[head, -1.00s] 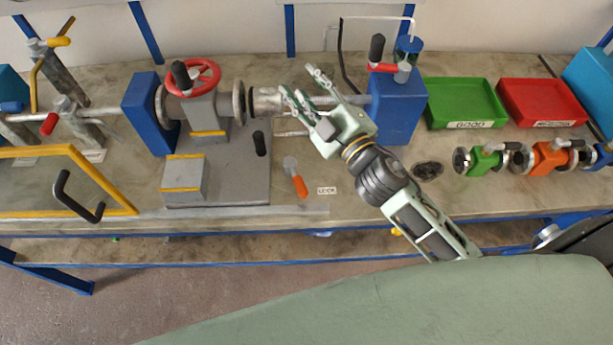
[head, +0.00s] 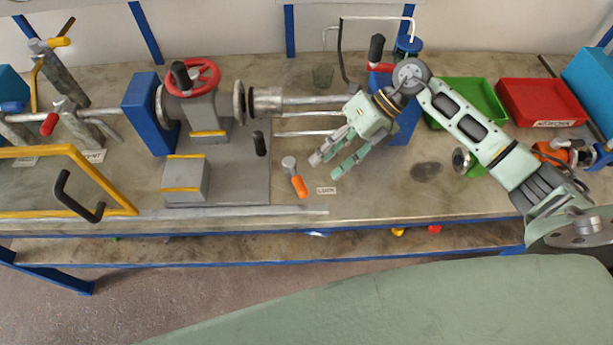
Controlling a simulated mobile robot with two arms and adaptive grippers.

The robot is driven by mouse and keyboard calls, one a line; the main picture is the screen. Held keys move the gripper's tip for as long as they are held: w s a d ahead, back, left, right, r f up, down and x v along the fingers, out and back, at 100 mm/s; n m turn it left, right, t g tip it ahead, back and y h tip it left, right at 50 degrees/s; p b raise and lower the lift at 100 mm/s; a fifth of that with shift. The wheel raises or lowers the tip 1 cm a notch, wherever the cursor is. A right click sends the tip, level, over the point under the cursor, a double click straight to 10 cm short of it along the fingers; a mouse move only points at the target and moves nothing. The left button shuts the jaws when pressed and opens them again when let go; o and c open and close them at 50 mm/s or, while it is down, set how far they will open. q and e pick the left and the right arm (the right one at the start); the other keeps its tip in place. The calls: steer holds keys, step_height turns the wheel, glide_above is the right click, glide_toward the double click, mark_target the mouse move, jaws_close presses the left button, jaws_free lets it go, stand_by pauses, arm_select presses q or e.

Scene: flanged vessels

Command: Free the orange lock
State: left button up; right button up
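The orange lock handle (head: 299,186) lies on the bench at the front edge of the grey base plate, with a grey pivot at its upper end. A small white "LOCK" label (head: 326,190) is to its right. My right gripper (head: 326,166) is just right of and above the handle in the head view, its fingers spread and pointing down-left. It looks open and empty and apart from the handle. Its height above the bench is hard to tell. My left gripper is not in view.
A grey vessel with a red handwheel (head: 204,77) stands on the base plate (head: 235,185). A black-knobbed lever (head: 260,145) rises beside it. Horizontal metal pipes (head: 305,103) run behind my gripper to a blue block. Green (head: 478,97) and red (head: 540,104) trays sit at right.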

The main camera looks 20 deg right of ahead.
mark_target(297, 180)
steer(key=p+x, duration=0.2)
steer(key=x, duration=0.5)
steer(key=shift+s, duration=0.1)
steer(key=shift+a+f+p, duration=0.3)
steer(key=shift+c, duration=0.3)
jaws_close()
